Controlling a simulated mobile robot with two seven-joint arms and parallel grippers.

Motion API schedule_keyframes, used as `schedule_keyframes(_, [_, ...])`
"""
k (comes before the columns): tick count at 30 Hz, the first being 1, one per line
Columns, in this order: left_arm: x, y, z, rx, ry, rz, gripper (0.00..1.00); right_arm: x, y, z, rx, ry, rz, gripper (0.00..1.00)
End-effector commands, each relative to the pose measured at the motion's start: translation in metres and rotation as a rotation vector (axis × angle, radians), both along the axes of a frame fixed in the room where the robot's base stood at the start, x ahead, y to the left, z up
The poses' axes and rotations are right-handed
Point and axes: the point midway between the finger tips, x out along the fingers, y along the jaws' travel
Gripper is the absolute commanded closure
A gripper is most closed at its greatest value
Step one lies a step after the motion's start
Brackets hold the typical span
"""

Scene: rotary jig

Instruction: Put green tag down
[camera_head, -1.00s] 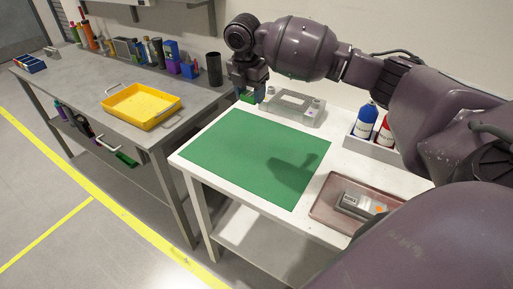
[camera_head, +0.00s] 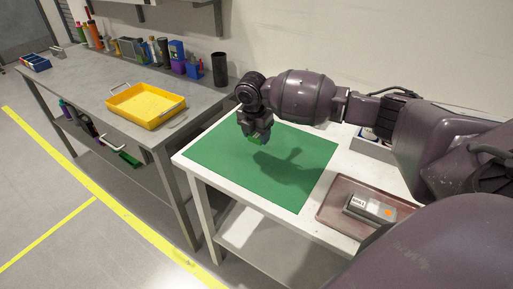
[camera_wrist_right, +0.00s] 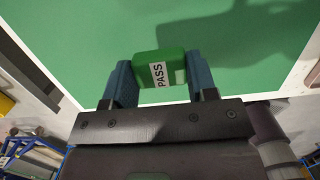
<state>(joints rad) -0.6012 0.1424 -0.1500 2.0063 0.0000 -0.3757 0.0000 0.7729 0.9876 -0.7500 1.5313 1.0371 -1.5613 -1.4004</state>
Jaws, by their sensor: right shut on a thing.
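The green tag (camera_wrist_right: 160,70) is a small green block with a white label reading PASS. In the right wrist view it sits between the two blue fingers of my right gripper (camera_wrist_right: 160,80), which is shut on it. In the head view my right gripper (camera_head: 258,136) points down over the back part of the green mat (camera_head: 265,165), with the tag (camera_head: 257,140) at its fingertips. A shadow of the arm falls on the mat. I cannot tell whether the tag touches the mat. My left gripper is not in view.
On the white table, a pinkish tray (camera_head: 330,211) with a grey labelled device (camera_head: 370,207) lies right of the mat. My right arm partly hides a grey holder behind it. A grey workbench (camera_head: 90,90) on the left carries a yellow tray (camera_head: 146,120) and a dark cup (camera_head: 219,68).

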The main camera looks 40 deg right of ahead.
Motion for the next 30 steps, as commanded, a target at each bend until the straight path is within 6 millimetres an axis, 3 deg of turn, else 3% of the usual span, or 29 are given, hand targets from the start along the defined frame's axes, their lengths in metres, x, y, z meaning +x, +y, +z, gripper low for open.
schedule_keyframes(11, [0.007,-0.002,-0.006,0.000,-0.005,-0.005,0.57,-0.001,0.000,-0.053,0.000,0.004,-0.001,0.70])
schedule_keyframes(24, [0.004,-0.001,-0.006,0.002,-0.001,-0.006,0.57,0.000,0.000,-0.058,0.000,0.002,0.000,0.70])
schedule_keyframes(25, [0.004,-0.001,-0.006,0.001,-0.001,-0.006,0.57,0.000,0.000,-0.057,-0.001,0.002,0.000,0.43])
schedule_keyframes(29, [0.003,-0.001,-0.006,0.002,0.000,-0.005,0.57,0.000,0.000,-0.057,-0.001,0.002,0.000,0.23])
schedule_keyframes(30, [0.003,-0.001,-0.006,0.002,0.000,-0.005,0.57,0.000,0.000,-0.057,-0.001,0.002,0.000,0.22])
